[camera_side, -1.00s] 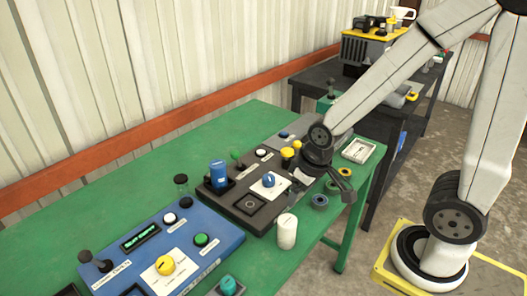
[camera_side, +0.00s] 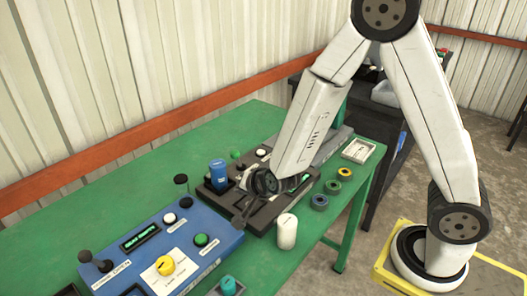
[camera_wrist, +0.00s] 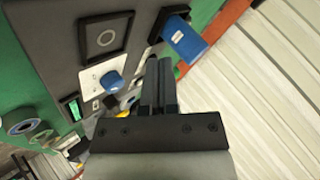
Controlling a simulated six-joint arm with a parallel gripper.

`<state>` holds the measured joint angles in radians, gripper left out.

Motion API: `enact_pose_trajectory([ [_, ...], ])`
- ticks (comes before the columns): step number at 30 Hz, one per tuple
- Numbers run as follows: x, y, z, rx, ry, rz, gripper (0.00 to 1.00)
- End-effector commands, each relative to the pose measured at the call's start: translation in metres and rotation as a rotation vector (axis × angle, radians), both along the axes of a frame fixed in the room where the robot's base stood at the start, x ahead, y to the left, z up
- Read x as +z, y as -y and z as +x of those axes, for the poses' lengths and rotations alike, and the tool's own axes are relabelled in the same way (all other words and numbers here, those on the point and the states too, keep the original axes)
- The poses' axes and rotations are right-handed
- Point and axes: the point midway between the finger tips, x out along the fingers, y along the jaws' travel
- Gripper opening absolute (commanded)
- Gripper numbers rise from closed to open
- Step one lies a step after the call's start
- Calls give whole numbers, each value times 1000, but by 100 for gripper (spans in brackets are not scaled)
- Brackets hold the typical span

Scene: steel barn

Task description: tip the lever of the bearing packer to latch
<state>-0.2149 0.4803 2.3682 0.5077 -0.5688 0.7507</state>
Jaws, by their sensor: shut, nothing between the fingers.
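A dark grey panel (camera_side: 262,222) stands on the green table; no label naming the bearing packer is readable. An upright blue piece (camera_side: 217,172) rises from a black base on it, and also shows in the wrist view (camera_wrist: 185,40); I cannot tell whether it is the lever. The wrist view shows a blue knob (camera_wrist: 112,82) on a white plate and a black square with a ring (camera_wrist: 106,38).
A blue panel (camera_side: 222,236) with a yellow knob and a black stick (camera_side: 87,258) stands left of the dark one. A white cylinder (camera_side: 287,231) and several rings (camera_side: 319,202) lie along the front edge. The table behind the panels (camera_side: 120,190) is bare.

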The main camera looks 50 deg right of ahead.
Motion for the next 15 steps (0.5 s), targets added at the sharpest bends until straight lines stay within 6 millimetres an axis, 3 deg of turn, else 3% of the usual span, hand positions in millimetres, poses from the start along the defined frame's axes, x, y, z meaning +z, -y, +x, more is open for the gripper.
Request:
enact_pose_trajectory([
  [7, -16, 3, 18, -279, 226, 113, 0],
  [15, -26, 9, 19, -510, 507, 205, 0],
])
